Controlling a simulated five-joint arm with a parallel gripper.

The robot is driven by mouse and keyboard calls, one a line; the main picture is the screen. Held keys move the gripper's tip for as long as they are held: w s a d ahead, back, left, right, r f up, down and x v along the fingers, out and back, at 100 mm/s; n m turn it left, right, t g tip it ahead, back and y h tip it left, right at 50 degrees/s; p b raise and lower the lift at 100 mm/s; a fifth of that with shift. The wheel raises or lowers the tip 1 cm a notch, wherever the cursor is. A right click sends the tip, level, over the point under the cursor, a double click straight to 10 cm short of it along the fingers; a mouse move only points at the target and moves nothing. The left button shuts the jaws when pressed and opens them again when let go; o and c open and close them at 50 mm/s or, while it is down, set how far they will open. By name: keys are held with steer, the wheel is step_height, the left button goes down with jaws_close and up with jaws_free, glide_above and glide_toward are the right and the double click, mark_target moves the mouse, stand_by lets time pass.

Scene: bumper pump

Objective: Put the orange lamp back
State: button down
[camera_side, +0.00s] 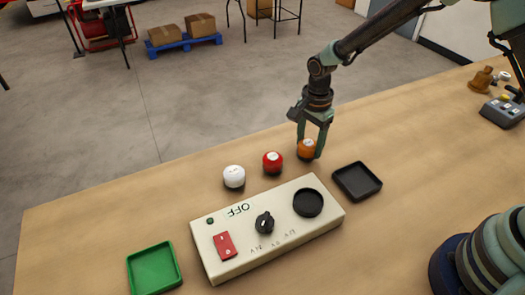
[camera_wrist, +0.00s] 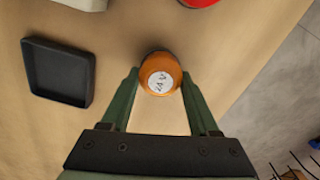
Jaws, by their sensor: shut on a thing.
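The orange lamp (camera_side: 306,148) has a white top label and a dark base. It is upright at the table's far side, just right of the red lamp (camera_side: 272,162). My gripper (camera_side: 309,153) points down with its fingers on either side of the orange lamp, shut on it. In the wrist view the orange lamp (camera_wrist: 160,72) sits between the fingertips, its label reading roughly "24 V". I cannot tell whether its base touches the table. The cream control box (camera_side: 215,262) has an empty-looking round black socket (camera_side: 308,202) at its right end.
A white lamp (camera_side: 234,177) stands left of the red one. A black tray (camera_side: 375,184) lies right of the box, a green tray (camera_side: 153,268) left. The box bears a red switch (camera_side: 224,246), a black knob (camera_side: 265,223) and an "OFF" label (camera_side: 241,211).

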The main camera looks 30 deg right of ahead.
mark_target(310, 141)
steer(key=shift+f, duration=0.15)
steer(key=shift+c, duration=0.7)
jaws_free()
step_height(310, 141, up, 12)
steer(key=s+d+r+n+t, duration=0.2)
steer(key=s+d+r+n, duration=0.3)
steer(key=s+r+n, duration=0.1)
steer(key=s+d+r+n+t, duration=0.3)
steer(key=s+d+r+n, duration=0.2)
steer(key=s+n, duration=0.4)
steer(key=shift+r+t, duration=0.3)
steer(key=shift+r, duration=0.1)
steer(key=shift+s, duration=0.1)
